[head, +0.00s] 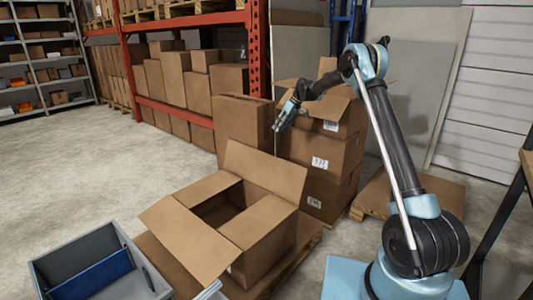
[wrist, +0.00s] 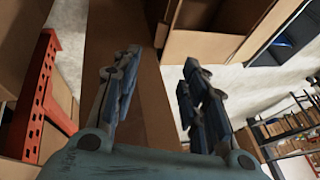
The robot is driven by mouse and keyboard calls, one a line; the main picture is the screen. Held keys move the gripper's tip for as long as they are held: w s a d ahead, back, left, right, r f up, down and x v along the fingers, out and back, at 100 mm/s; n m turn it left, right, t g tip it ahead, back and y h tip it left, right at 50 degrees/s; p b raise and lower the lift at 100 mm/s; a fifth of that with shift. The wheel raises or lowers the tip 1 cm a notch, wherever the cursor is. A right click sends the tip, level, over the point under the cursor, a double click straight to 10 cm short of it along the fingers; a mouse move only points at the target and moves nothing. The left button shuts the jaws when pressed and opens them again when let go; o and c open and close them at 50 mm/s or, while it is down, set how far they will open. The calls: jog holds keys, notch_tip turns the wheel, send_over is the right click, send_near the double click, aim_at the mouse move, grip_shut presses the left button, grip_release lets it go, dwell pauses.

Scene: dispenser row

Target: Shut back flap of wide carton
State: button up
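The wide carton (head: 262,242) stands open on a pallet in the middle of the head view. Its back flap (head: 266,172) stands up and leans outward. Its front-left flap (head: 187,240) spreads outward and down. The side flaps look folded inward, with a dark gap between them. My gripper (head: 281,120) is above and behind the back flap, apart from it in the picture. In the wrist view my gripper (wrist: 158,75) has its fingers spread. Brown cardboard shows beyond the fingers; I cannot tell which part it is. The carton (wrist: 205,45) shows at the upper right there.
Stacked cartons (head: 318,165) stand close behind the wide carton, under my gripper. A red rack (head: 258,50) with boxes is behind. A grey bin (head: 70,262) with a blue divider stands front left. Open floor (head: 85,165) lies to the left.

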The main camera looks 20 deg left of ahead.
jog(key=x, duration=1.6)
jog(key=shift+a+f, duration=0.1)
jog(key=shift+f, duration=0.2)
